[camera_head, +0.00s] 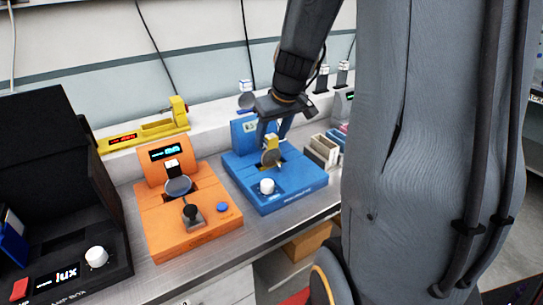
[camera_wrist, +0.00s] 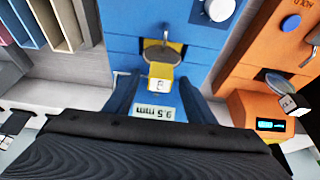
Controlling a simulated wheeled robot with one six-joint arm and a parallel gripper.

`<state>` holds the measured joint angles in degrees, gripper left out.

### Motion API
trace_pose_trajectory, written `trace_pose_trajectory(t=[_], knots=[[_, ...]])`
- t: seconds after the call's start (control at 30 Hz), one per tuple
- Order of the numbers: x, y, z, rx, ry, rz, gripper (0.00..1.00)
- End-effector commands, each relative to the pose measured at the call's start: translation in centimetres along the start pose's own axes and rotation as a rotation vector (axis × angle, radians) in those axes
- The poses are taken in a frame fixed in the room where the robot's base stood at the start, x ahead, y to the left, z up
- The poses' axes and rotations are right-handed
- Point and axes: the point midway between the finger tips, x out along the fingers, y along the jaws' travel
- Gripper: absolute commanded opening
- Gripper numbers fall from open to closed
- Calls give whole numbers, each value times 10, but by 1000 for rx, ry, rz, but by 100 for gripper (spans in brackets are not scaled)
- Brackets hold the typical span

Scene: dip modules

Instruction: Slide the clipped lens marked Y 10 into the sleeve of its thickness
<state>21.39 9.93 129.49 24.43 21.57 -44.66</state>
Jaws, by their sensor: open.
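A round lens in a yellow clip (camera_head: 271,144) stands on the blue gauge (camera_head: 298,182). In the wrist view this yellow clip (camera_wrist: 161,73) has a small white label I cannot read clearly, so I cannot confirm Y 10. Its lens (camera_wrist: 158,53) is nearly edge-on. The blue gauge's display (camera_wrist: 153,111) appears upside down and reads 9.5 mm. My gripper (camera_head: 274,136) is open over the gauge, with a finger on each side of the clip in the wrist view. Sleeves (camera_wrist: 58,22) with open slots stand beside the gauge; they also show in the head view (camera_head: 322,150).
An orange device (camera_head: 158,222) left of the gauge carries another lens (camera_head: 178,186) with a white-topped clip. A black box marked lux (camera_head: 66,250) stands at far left. A yellow instrument (camera_head: 135,133) lies behind. My arm hides much of the right side.

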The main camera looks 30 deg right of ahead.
Motion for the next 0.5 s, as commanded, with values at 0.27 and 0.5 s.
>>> trace_pose_trajectory(t=[0.27,0.5], knots=[[8,0,0,-1,0,1,50],[8,1,0,0,0,2,25]])
